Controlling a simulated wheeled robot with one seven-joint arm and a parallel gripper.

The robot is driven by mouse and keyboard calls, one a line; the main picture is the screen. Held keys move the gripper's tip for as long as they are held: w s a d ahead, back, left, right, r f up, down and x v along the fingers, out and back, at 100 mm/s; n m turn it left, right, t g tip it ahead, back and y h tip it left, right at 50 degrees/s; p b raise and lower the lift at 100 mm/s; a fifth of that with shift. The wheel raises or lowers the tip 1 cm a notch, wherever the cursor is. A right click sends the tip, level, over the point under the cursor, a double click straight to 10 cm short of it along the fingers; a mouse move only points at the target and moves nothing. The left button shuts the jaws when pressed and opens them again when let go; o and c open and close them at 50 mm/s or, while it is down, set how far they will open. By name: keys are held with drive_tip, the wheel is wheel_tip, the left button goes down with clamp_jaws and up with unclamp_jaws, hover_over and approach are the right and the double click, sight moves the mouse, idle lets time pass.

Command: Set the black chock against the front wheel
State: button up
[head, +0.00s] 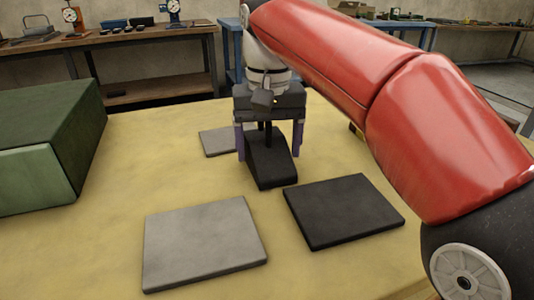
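The black chock (271,168) is a dark wedge near the middle of the yellow table, its low end towards me. A thin dark post rises from its top, between the fingers. My gripper (269,152) points down over the chock's far, tall end. Its two purple fingers are spread wide, one on each side of the post, with gaps between them and the post. Whether the fingers touch the chock's sides cannot be told. I see no wheel that I can make out; my red arm hides the right side of the table.
A light grey plate (205,244) lies at the front left, a dark plate (343,211) at the front right, and another grey plate (216,143) behind the chock. A large green box (50,145) stands at the left. Workbenches (110,42) stand behind the yellow table (120,235).

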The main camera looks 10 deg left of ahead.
drive_tip(key=c, duration=1)
drive_tip(key=shift+r, duration=0.1)
